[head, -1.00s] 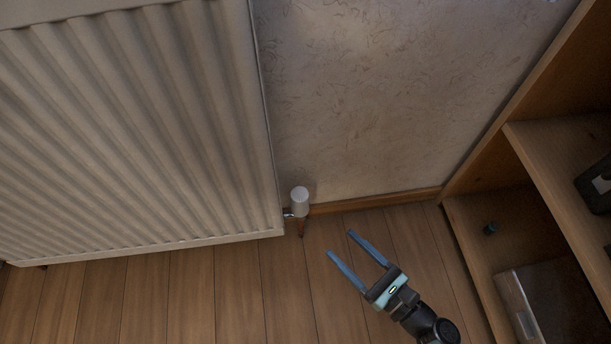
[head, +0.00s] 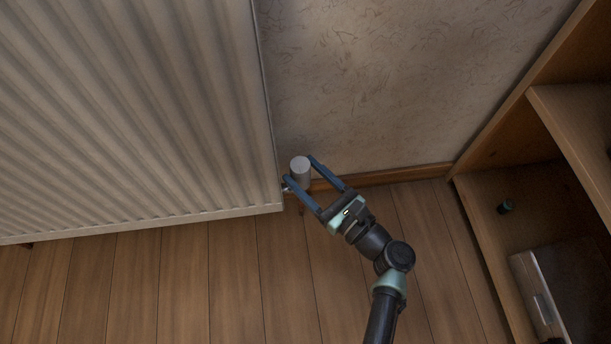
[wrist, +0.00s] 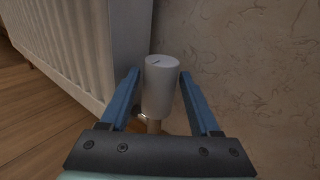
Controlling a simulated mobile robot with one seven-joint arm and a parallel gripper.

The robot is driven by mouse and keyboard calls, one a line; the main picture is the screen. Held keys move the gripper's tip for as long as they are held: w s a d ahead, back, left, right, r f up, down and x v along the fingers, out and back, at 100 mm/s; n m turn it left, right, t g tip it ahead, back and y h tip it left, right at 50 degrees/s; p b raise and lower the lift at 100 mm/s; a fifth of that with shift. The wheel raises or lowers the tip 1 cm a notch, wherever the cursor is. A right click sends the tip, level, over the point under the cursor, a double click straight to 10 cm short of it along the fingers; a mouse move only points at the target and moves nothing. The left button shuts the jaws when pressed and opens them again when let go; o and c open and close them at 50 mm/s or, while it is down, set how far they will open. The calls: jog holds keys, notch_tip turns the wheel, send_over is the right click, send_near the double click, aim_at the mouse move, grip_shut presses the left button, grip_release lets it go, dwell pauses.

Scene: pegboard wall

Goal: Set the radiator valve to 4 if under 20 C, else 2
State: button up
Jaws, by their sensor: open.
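The radiator valve is a white cylindrical knob (head: 300,168) at the lower right corner of the radiator (head: 130,110). My gripper (head: 299,168) is open, with one blue finger on each side of the knob. In the wrist view the knob (wrist: 160,88) stands between the two fingers (wrist: 158,76), with a small gap showing on each side. A short dark mark shows on its top face. No numbers on it can be read. No thermometer or temperature reading shows in these views.
A patterned wall (head: 380,80) stands behind the knob, with a wooden skirting board (head: 400,175) along its foot. The wooden floor (head: 180,285) is clear.

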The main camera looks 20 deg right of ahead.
jog(key=shift+w, duration=0.1)
grip_shut()
jog(key=shift+a+h+p, duration=0.1)
jog(key=shift+h+p, duration=0.2)
jog(key=shift+a+r+m+h+p, duration=0.15)
jog(key=shift+m+h+p, duration=0.35)
jog(key=shift+m+h, duration=0.25)
jog(key=shift+a+m+t+h, duration=0.1)
jog(key=shift+m+t+h, duration=0.45)
jog(key=shift+h, duration=0.6)
jog(key=m+h, duration=0.2)
jog(key=h, duration=0.1)
jog(key=m+h+b, duration=0.1)
jog(key=shift+f+g, duration=0.25)
jog(key=shift+a+m+g+h, duration=0.1)
jog(key=shift+m+g+h, duration=0.2)
jog(key=shift+m+h, duration=0.8)
jog(key=shift+a+r+g+h, duration=0.1)
jog(key=shift+g+h, duration=0.2)
jog(key=shift+h, duration=0.6)
